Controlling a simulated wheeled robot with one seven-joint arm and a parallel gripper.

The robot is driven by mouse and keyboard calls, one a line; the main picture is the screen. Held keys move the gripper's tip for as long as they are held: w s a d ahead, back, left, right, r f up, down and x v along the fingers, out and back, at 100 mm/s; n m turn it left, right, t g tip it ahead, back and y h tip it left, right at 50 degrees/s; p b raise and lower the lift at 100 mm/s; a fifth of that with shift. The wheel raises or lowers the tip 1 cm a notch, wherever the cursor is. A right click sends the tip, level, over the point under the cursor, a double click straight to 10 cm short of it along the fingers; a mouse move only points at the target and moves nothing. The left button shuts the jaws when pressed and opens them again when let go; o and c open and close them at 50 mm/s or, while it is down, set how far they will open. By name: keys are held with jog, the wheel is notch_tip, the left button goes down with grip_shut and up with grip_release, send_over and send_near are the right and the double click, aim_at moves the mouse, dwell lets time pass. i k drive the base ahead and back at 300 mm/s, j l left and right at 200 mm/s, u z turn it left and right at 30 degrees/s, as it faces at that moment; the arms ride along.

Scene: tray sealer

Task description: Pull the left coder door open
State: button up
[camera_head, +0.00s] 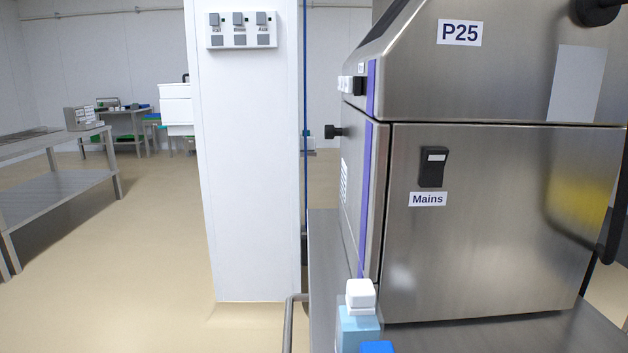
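A steel machine labelled P25 (460,75) stands at the right. Its lower cabinet panel (490,220) carries a black latch-like fitting (433,167) above a "Mains" label. The panel appears flush, with a narrow seam at its left edge. A black knob (333,131) sticks out from the machine's left side, which I see only at a steep angle. I cannot tell for certain which panel is the left coder door. My gripper is not in view.
A steel table (322,250) bears the machine. A white-capped light blue container (359,325) and a blue object (377,347) are at the bottom centre. A white pillar (250,170) with switches stands left of the machine. Open floor (150,250) lies between the pillar and a steel bench (65,185).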

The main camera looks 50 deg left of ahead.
aim_at(364, 139)
jog(key=k+j+u, duration=0.1)
jog(key=u, duration=1.65)
jog(key=j, duration=0.45)
jog(key=k+j, duration=0.15)
jog(key=j, duration=0.8)
jog(key=i+j, duration=0.2)
jog(key=j, duration=0.15)
jog(key=i+j+z, duration=0.1)
jog(key=j, duration=0.25)
jog(key=i+j, duration=0.3)
